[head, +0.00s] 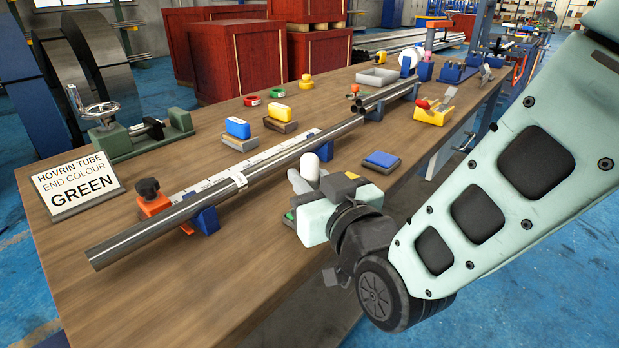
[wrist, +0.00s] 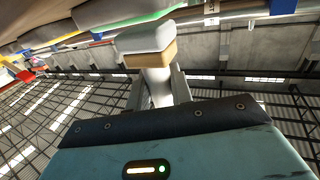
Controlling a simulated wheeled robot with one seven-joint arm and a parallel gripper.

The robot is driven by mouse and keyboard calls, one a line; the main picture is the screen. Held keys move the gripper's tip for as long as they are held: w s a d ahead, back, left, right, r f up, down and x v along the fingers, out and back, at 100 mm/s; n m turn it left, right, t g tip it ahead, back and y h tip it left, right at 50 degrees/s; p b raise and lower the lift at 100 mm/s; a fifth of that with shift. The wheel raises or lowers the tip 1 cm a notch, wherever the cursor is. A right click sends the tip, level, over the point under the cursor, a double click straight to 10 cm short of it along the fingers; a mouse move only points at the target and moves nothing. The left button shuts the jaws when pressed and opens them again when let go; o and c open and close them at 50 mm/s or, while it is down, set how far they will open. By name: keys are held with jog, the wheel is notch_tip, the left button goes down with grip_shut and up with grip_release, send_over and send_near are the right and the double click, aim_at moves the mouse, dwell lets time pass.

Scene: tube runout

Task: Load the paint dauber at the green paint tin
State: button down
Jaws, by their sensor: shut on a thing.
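My gripper (head: 303,182) is over the front edge of the bench, shut on the paint dauber. The dauber's white rounded handle end (head: 310,162) stands up between the fingers. In the wrist view the dauber (wrist: 146,40) has a white handle, a tan block and a pale grey pad, with no green visible on it. The green paint tin (head: 289,215) shows only as a sliver under my gripper; the rest is hidden. A green strip (wrist: 130,22) lies just beyond the pad in the wrist view. I cannot tell whether pad and paint touch.
A steel tube (head: 125,242) lies in blue supports along the bench. A sign (head: 78,185) reads "HOVRIN TUBE END COLOUR GREEN". A blue paint tin (head: 381,161) sits right of my gripper. Blocks, a green vise (head: 140,138) and a yellow fixture (head: 433,112) stand farther back.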

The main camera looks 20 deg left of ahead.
aim_at(309, 156)
jog(key=shift+f+b, duration=0.45)
jog(key=shift+b, duration=0.05)
dwell(1.7)
jog(key=shift+r, duration=0.1)
jog(key=shift+r+p, duration=2.15)
jog(key=shift+r, duration=1.4)
